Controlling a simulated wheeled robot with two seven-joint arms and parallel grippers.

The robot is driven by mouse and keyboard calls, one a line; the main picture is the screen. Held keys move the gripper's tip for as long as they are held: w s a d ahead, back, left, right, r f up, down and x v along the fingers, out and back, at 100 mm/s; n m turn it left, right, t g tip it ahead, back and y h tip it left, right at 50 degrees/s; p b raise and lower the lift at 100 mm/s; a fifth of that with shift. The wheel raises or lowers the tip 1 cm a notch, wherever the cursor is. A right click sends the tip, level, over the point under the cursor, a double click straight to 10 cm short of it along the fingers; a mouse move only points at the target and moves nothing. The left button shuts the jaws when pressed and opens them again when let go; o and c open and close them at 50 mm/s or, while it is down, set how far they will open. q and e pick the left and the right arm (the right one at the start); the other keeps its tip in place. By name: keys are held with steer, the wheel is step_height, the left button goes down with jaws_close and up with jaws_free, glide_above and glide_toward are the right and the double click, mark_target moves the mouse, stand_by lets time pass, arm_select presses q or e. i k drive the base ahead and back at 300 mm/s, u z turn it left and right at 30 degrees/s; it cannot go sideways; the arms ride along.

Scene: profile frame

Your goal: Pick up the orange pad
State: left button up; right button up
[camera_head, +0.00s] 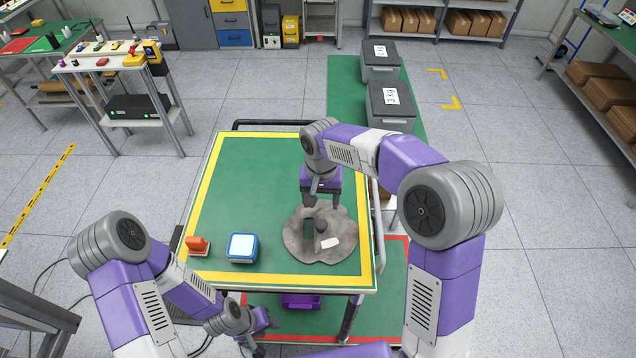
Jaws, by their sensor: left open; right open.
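The orange pad (198,244) rests on the green table top (255,180) near its front left corner. It has an orange upper part and a pale lower layer. My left gripper (266,335) is low in front of the table's front edge, to the right of the pad and apart from it. It is open, and nothing shows between its fingers. My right gripper (322,203) points down over the back of a grey patch, well to the right of the pad. It is open and appears empty.
A blue box with a pale top (242,247) stands just right of the pad. The grey patch (290,238) bears a dark green block (308,229), a dark round piece (321,226) and a white block (331,242). The table's back left area is clear. A purple bin (300,301) sits below.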

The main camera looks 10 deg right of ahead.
mark_target(197, 246)
steer(key=k, duration=1)
